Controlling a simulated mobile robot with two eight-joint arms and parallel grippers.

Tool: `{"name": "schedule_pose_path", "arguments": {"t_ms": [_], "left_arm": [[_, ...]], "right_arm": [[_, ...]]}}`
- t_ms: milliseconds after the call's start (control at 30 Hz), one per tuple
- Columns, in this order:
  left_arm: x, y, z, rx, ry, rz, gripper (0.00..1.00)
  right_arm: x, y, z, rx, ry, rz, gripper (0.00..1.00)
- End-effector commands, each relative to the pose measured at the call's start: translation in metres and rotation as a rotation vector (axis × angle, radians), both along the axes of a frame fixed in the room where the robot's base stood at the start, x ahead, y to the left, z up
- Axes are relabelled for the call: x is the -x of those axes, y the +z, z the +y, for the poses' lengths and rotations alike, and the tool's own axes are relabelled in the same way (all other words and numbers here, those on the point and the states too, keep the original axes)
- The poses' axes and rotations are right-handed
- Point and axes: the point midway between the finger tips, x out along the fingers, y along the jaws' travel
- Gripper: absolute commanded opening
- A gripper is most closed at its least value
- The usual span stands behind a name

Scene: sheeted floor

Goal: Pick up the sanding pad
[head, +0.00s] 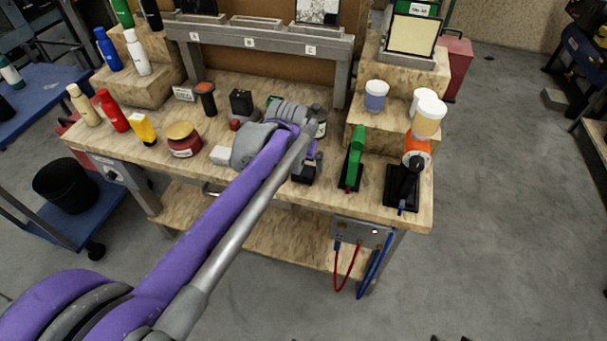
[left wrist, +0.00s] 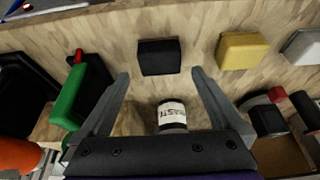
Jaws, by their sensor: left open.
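My left gripper (left wrist: 160,76) is open and empty, with its two fingers spread above the wooden bench top. A black block (left wrist: 159,57) lies just past the fingertips in the left wrist view, roughly in line with the gap between them. A yellow block (left wrist: 240,50) and a white block (left wrist: 305,48) lie to its right. The white block also shows in the head view (head: 222,155); the yellow one is hidden there behind my arm. I cannot tell for certain which block is the sanding pad. My right gripper is not in view.
A labelled jar (left wrist: 172,115) stands beneath the gripper's palm. A green tool (head: 355,157) and an orange-and-black tool (head: 409,175) stand at the right of the bench (head: 425,205). A red tin (head: 184,142) and bottles stand at the left.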

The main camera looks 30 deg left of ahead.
Motion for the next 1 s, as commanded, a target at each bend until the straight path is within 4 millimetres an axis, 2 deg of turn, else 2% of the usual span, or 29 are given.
{"name": "schedule_pose_path", "arguments": {"t_ms": [200, 300, 600, 1000], "left_arm": [[-0.009, -0.032, 0.003, 0.000, -0.001, 0.000, 1.00], [-0.013, -0.042, 0.004, 0.000, -0.001, 0.000, 1.00], [-0.015, -0.045, 0.004, 0.000, 0.000, 0.000, 0.98], [-0.015, -0.045, 0.004, 0.000, -0.001, 0.000, 0.26]], "right_arm": [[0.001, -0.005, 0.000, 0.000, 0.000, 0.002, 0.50], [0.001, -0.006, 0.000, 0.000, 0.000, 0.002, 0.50], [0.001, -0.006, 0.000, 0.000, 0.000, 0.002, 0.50], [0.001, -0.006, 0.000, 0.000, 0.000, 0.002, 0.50]]}}
